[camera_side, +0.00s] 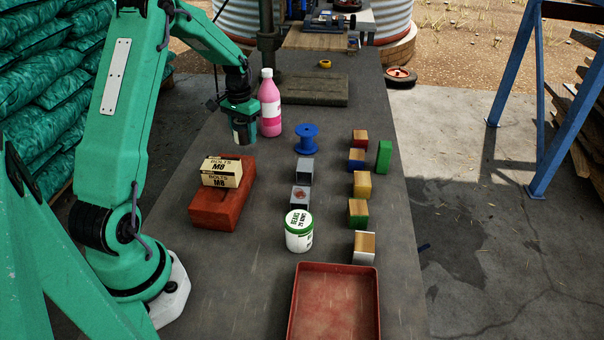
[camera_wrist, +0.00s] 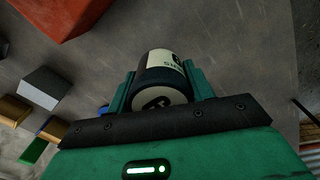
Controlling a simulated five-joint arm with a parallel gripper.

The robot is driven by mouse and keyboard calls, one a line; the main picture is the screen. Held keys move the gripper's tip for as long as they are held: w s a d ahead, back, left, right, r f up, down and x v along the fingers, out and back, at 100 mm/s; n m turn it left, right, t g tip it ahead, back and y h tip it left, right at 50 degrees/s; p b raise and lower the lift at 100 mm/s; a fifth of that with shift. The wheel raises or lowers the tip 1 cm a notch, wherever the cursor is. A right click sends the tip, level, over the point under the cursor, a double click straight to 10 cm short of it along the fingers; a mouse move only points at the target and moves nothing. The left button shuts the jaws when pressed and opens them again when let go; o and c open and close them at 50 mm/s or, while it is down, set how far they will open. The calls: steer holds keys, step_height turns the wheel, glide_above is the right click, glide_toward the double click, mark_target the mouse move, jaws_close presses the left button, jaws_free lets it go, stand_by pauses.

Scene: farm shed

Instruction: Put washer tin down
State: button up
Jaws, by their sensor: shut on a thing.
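The washer tin (camera_side: 243,133) is in my gripper (camera_side: 240,119) near the left edge of the bench, just left of a pink bottle. In the wrist view the tin (camera_wrist: 162,70) is dark with a cream label and a cream end, and it sits between the two green fingers of my gripper (camera_wrist: 161,84). The gripper is shut on it. The lettering is only partly visible. The tin looks upright in the side view. I cannot tell whether its base touches the bench.
The pink bottle (camera_side: 269,104) stands close beside the tin. A red brick (camera_side: 216,211) carries a bolts box (camera_side: 222,172). A blue spool (camera_side: 306,139), a beans tin (camera_side: 299,233), several blocks and a red tray (camera_side: 336,301) are on the bench (camera_side: 250,290). A dark plate (camera_side: 314,89) lies behind.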

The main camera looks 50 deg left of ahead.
mark_target(245, 142)
steer(key=shift+f, duration=2)
steer(key=shift+f, duration=0.1)
steer(key=o, duration=1)
step_height(245, 142, up, 12)
steer(key=shift+r, duration=0.15)
